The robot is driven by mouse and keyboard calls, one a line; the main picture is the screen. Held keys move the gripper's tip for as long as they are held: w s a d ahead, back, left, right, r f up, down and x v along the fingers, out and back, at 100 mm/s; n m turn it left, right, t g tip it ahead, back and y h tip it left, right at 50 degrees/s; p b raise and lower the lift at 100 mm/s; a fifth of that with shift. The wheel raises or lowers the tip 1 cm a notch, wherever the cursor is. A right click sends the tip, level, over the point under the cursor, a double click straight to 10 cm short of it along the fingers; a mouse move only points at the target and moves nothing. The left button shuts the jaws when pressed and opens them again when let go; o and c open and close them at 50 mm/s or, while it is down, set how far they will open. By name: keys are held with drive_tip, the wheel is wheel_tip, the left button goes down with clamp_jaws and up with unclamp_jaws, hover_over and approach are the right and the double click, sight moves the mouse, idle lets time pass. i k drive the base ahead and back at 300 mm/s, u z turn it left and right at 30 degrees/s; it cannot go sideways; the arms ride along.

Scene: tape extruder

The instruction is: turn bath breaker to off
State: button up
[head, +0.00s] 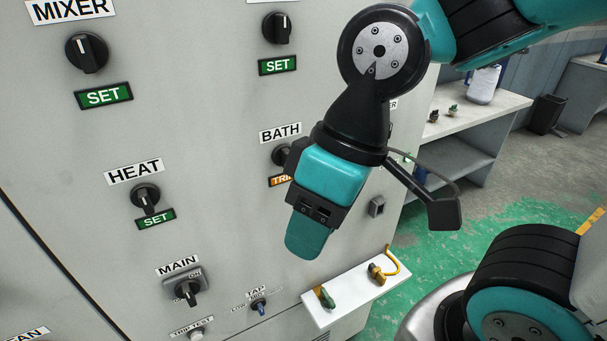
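The bath breaker is a black rotary knob (280,154) on the grey panel, under the label BATH (280,133). Its right part is hidden behind my gripper. An orange sign (277,181) below it is partly covered and shows the letters "TRI". My gripper (306,240) is in front of the panel, just right of and below the knob in the picture, with its teal tip pointing down. I cannot tell whether it touches the knob. Only one teal finger shows clearly, so its opening is hidden.
The mixer knob (87,53), heat knob (145,197) and another knob (277,28) have green SET signs. The main switch (187,290) and tap switch (259,305) sit lower. A white shelf (350,292) juts out below my gripper, holding two small keyed items.

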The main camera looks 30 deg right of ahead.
sight(279, 156)
drive_tip(key=k, duration=1.05)
drive_tip(key=z, duration=0.1)
drive_tip(key=i, duration=0.55)
drive_tip(key=z, duration=0.45)
